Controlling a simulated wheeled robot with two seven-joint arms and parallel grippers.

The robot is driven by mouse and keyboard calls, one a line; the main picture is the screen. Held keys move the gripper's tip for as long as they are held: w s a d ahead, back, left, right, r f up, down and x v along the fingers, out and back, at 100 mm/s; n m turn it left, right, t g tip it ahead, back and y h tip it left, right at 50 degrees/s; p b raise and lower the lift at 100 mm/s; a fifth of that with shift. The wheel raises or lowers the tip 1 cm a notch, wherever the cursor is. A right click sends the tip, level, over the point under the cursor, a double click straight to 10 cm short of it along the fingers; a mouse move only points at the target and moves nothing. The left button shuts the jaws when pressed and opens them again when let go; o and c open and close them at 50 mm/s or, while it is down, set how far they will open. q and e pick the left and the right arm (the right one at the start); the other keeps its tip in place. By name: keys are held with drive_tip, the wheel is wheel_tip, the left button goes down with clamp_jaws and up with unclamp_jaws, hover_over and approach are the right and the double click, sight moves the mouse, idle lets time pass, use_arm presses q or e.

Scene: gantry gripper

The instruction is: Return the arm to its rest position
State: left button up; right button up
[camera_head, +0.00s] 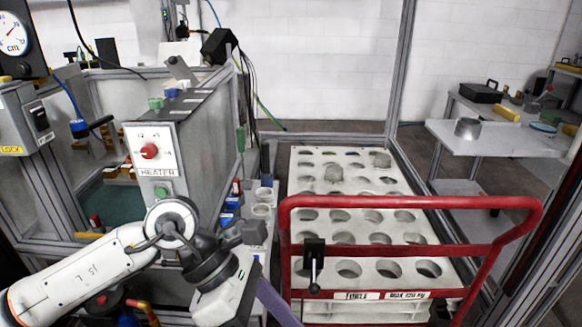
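My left arm (78,275) comes in from the lower left, white with a dark wrist. It bends at a round joint in front of the heater box, and its hand (228,296) is low in the picture, left of the red-railed cart. The fingers are not clear, so I cannot tell whether the gripper is open or shut or holds anything. My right gripper is not in view.
The heater box (187,128) with a red knob stands behind my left arm. A cart with a red rail (410,202) and a white plate with round holes (318,222) is to the right. A grey side table (500,138) with a metal ring (468,128) stands at far right.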

use_arm(q)
drive_tip(key=s+d+r+n+g+h, duration=0.2)
drive_tip(key=s+d+r+n+h, duration=0.25)
drive_tip(key=d+r+h, duration=0.35)
drive_tip(key=w+r+n+t+h, duration=0.3)
drive_tip(key=w+n+t+h, duration=0.25)
drive_tip(key=n, duration=0.45)
drive_tip(key=w+a+f+n+t+y, duration=0.35)
drive_tip(key=w+a+n+t, duration=0.3)
drive_tip(key=n+t, duration=0.75)
drive_tip(key=w+a+f+n+t+y, duration=0.1)
drive_tip(key=a+f+n+y, duration=0.35)
drive_tip(key=f+n, duration=0.3)
drive_tip(key=w+a+f+n+t+y, duration=0.1)
drive_tip(key=a+f+n+y, duration=0.3)
drive_tip(key=f+n+y, duration=0.4)
drive_tip(key=s+a+f+n+g+y, duration=0.1)
drive_tip(key=s+a+f+n+g, duration=0.2)
drive_tip(key=s+f, duration=0.4)
drive_tip(key=s+a+f+n+g+y+b, duration=0.1)
drive_tip(key=s+a+f+n+g, duration=0.3)
drive_tip(key=s+f, duration=0.4)
wheel_tip(320, 180, down, 5)
drive_tip(key=shift+a+f, duration=0.2)
drive_tip(key=shift+a, duration=0.2)
